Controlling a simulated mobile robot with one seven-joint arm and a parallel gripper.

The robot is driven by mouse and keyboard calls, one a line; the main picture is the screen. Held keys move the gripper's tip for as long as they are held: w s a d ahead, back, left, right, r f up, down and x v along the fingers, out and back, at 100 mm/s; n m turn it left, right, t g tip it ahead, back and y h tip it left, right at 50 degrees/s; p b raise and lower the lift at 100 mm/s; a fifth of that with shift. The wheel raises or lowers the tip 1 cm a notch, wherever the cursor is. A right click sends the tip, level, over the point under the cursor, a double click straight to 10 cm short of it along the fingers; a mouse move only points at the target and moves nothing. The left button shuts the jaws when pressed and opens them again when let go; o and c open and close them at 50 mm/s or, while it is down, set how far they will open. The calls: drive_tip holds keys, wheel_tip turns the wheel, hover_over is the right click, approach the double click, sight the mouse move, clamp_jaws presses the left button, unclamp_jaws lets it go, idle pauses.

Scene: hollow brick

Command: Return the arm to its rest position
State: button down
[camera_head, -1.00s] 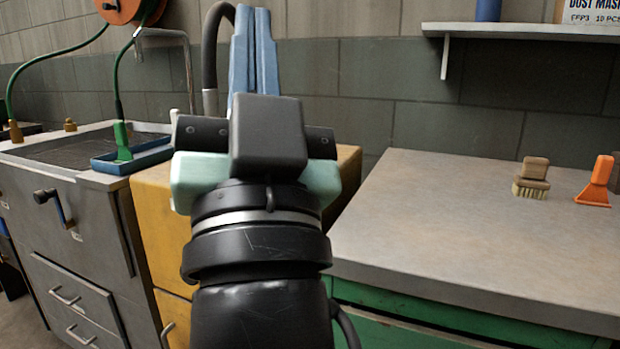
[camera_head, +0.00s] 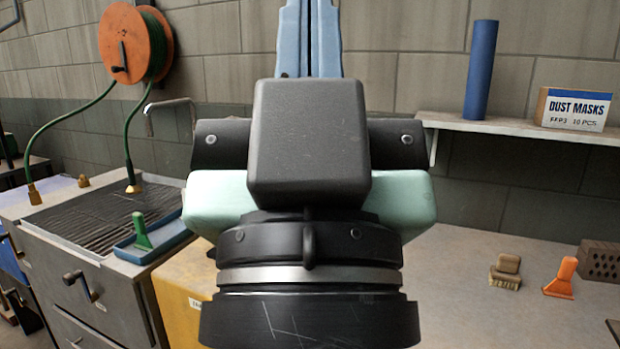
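My gripper (camera_head: 309,20) is in the upper middle of the head view, raised and pointing up and away. Its two blue fingers lie side by side with only a thin dark line between them, so it looks shut, with nothing visible in it. The fingertips are cut off by the top edge. My dark wrist and pale green gripper body fill the middle of the view and hide part of the wall and the worktops behind.
A grey worktop (camera_head: 460,270) at right holds a brush (camera_head: 506,270), an orange scraper (camera_head: 561,277) and a hollow brick (camera_head: 602,262). Above, a shelf (camera_head: 470,125) carries a blue roll (camera_head: 481,70) and a dust mask box (camera_head: 576,109). A blue tray (camera_head: 165,240) and hose reel (camera_head: 136,42) are at left.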

wheel_tip(320, 180, up, 15)
drive_tip(key=p, duration=1.2)
drive_tip(key=shift+f, duration=0.15)
